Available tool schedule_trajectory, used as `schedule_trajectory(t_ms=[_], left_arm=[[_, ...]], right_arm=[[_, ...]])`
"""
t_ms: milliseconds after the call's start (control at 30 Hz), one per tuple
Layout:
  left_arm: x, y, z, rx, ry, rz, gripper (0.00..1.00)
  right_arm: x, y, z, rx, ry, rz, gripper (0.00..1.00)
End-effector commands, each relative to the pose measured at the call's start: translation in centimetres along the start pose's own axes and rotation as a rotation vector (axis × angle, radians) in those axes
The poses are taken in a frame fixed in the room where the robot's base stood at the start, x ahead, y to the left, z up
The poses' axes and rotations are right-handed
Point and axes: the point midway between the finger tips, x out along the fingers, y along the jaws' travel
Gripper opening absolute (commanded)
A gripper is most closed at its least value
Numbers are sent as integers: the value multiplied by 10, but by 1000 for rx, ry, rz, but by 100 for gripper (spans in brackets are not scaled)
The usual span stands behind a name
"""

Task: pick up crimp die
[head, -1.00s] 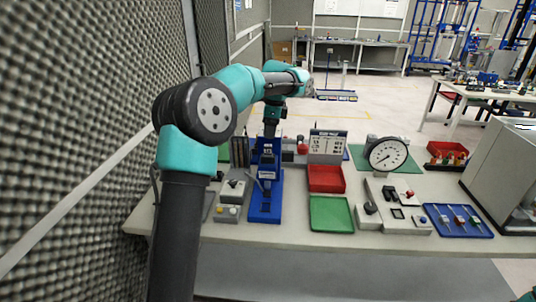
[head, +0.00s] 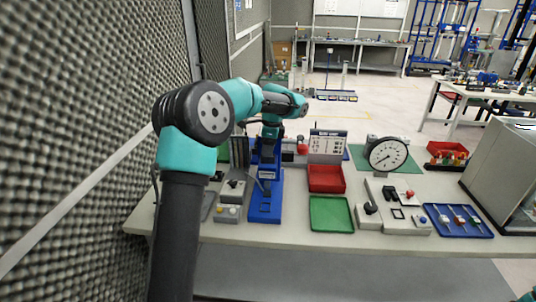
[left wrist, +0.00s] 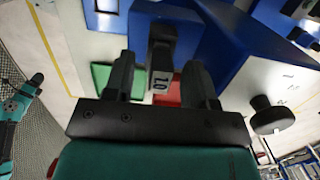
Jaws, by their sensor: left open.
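My left gripper (head: 268,158) points down over the blue press (head: 265,207) on the left of the bench. In the left wrist view, its two dark fingers (left wrist: 158,82) are open. Between them in the picture shows a dark block with a pale label that seems to read 10 (left wrist: 161,78), probably the crimp die, against blue press parts (left wrist: 165,22). I cannot tell whether the fingers touch it or how deep they reach around it. In the head view the block is hard to make out near the gripper. My right gripper is not in view.
A grey control box (head: 231,196) stands left of the press. Red (head: 326,179) and green (head: 331,214) trays lie to its right, with a dial gauge (head: 387,155) beyond. A black knob (left wrist: 272,116) sits close to the fingers in the wrist view. A foam wall (head: 90,130) bounds the left.

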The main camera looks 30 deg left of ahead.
Motion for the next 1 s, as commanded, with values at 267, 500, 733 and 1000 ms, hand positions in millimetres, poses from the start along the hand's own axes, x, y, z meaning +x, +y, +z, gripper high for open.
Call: schedule_trajectory(t_ms=[267, 500, 733, 1000], left_arm=[[5, 0, 0, 0, 1, -2, 51], [4, 0, 0, 0, 1, -2, 51], [4, 0, 0, 0, 1, -2, 32], [4, 0, 0, 0, 1, -2, 6]], right_arm=[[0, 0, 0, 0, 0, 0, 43], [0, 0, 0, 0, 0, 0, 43], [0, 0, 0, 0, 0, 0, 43], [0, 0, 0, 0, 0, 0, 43]])
